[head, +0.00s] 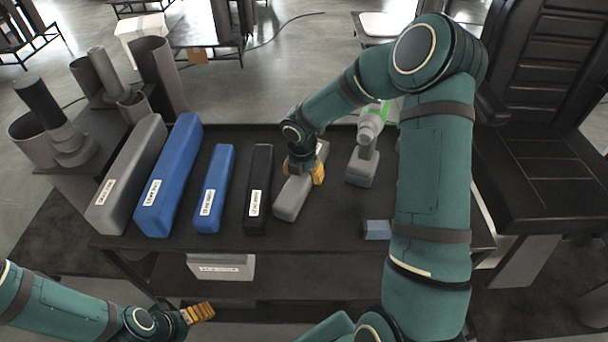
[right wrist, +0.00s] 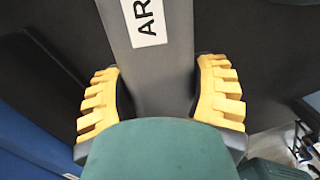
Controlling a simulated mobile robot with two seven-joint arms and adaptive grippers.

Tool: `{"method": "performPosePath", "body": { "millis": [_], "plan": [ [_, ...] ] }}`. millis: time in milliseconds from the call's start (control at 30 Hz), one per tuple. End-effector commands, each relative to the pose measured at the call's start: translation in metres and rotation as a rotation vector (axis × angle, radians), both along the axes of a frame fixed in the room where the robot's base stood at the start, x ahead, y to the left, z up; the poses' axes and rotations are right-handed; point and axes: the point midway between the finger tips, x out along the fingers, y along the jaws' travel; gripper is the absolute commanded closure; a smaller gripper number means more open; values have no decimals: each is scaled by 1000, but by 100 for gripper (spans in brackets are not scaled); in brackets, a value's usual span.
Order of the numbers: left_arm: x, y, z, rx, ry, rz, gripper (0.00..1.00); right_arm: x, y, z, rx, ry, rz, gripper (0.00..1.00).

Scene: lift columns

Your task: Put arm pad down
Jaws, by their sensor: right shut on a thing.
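The grey arm pad (head: 290,204) is on or just above the black table top, right of the black pad; I cannot tell if it touches. My right gripper (head: 303,174) comes from above and is shut on its middle, hiding part of it. In the right wrist view the arm pad (right wrist: 155,62), with a white label starting "AR", lies between the two yellow fingers of the right gripper (right wrist: 160,98). My left gripper (head: 201,312) is low at the left, in front of the table and away from the pad. Its finger gap does not show clearly.
On the table (head: 340,239) stand a long grey pad (head: 127,170), two blue pads (head: 170,170) (head: 215,185), a black pad (head: 258,185), a grey-green drill-like tool (head: 363,160) and a small blue-grey block (head: 377,230). A white-grey box (head: 221,267) sits on the shelf below. A black chair (head: 540,150) stands right.

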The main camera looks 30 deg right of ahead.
Motion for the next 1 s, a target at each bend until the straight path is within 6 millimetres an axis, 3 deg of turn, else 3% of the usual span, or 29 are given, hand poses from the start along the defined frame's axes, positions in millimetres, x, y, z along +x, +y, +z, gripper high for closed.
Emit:
{"method": "performPosePath", "body": {
  "millis": [333,367,433,767,1000],
  "plan": [
    [0,0,-1,0,-1,0,14,1,0,-2,-1,-3,0,81],
    [0,0,-1,0,-1,0,14,1,0,-2,-1,-2,0,28],
    [0,0,-1,0,-1,0,14,1,0,-2,-1,-2,0,4],
    [0,0,0,0,-1,0,14,1,0,0,-1,-2,-1,4],
    [-1,0,9,0,2,0,14,-1,2,28,-2,-5,-1,4]
  ]
}}
